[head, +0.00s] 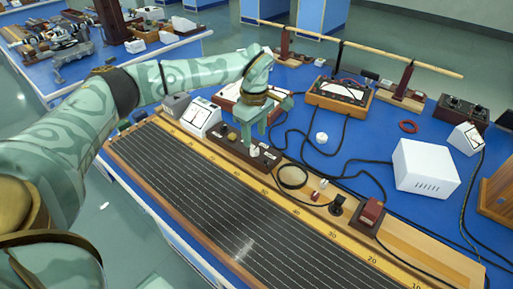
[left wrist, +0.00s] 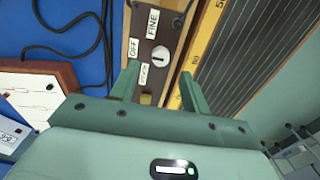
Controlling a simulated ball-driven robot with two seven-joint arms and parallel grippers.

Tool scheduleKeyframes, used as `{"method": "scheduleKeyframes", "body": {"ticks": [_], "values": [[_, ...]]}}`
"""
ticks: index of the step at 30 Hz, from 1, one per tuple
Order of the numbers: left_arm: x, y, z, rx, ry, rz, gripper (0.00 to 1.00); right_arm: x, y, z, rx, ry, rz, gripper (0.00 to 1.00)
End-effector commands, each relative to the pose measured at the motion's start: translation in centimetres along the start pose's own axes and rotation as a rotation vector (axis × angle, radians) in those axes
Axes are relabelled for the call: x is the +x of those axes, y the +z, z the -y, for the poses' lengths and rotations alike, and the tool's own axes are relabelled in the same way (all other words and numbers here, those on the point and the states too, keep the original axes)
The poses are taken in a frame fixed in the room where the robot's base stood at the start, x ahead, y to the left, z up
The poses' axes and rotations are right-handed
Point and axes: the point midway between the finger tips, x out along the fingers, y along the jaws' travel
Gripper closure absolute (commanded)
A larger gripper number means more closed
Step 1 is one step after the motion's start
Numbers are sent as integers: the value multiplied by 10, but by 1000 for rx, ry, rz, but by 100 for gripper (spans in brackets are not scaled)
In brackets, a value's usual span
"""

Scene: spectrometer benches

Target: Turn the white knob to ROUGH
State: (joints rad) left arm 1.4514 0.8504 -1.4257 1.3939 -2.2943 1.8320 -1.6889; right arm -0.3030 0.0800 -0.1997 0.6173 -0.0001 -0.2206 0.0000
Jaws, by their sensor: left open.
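The white knob (left wrist: 160,56) sits on a dark brown switch box (left wrist: 175,20). White labels stand around it: FINE (left wrist: 152,23), OFF (left wrist: 133,46) and a third small one (left wrist: 144,75), too small to read surely. Which label the knob points at is hard to tell. In the head view the box (head: 228,143) lies by the long scale, with the knob (head: 255,153) just below my left gripper (head: 258,136). My left gripper (left wrist: 158,80) is open and empty, its fingers apart on either side of the knob's line, without visible contact. My right gripper is out of view.
A long ruled board with a yellow scale (head: 290,202) runs along the bench's front edge. Black cables (head: 292,178) loop over the blue top. A white-faced meter (head: 202,117), a wooden-cased meter (head: 340,94) and a white box (head: 425,168) stand nearby.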

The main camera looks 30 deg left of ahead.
Motion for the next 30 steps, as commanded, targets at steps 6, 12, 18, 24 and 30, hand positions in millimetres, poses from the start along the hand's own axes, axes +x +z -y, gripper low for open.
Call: {"method": "scheduleKeyframes", "body": {"ticks": [6,12,18,24,30], "values": [[39,0,0,2,-1,1,53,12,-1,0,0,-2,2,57],[48,1,0,1,1,1,53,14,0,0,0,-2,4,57],[48,0,0,1,2,1,53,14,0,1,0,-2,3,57],[48,0,0,1,2,1,98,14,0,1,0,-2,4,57],[48,0,0,-4,2,1,98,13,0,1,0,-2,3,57]]}}
